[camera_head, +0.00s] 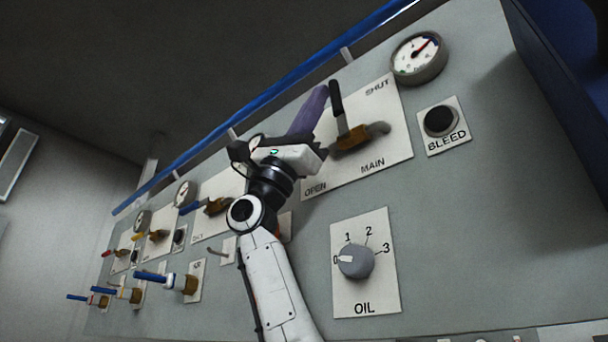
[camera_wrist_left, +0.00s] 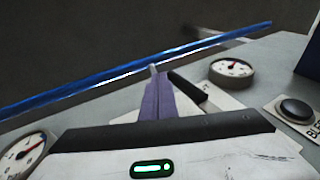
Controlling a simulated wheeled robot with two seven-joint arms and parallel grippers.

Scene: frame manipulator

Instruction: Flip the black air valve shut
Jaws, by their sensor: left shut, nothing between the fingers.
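The black-handled valve lever (camera_head: 337,98) stands up from its brass body (camera_head: 350,137) on the white MAIN plate (camera_head: 397,150). The plate reads OPEN at lower left and SHUT at upper right. My left gripper (camera_head: 321,91) has purple fingers, closed together and empty, just left of the black handle. In the left wrist view the closed fingers (camera_wrist_left: 155,72) point away from the camera, and the black lever (camera_wrist_left: 187,90) shows close to their right. I cannot tell whether the fingers touch it. My right gripper is not in view.
A pressure gauge (camera_head: 419,58) and a black BLEED button (camera_head: 440,121) sit right of the plate. An OIL knob (camera_head: 356,261) is below. A blue rail (camera_head: 290,88) runs along the panel's top. Several smaller valves with coloured handles are at the left.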

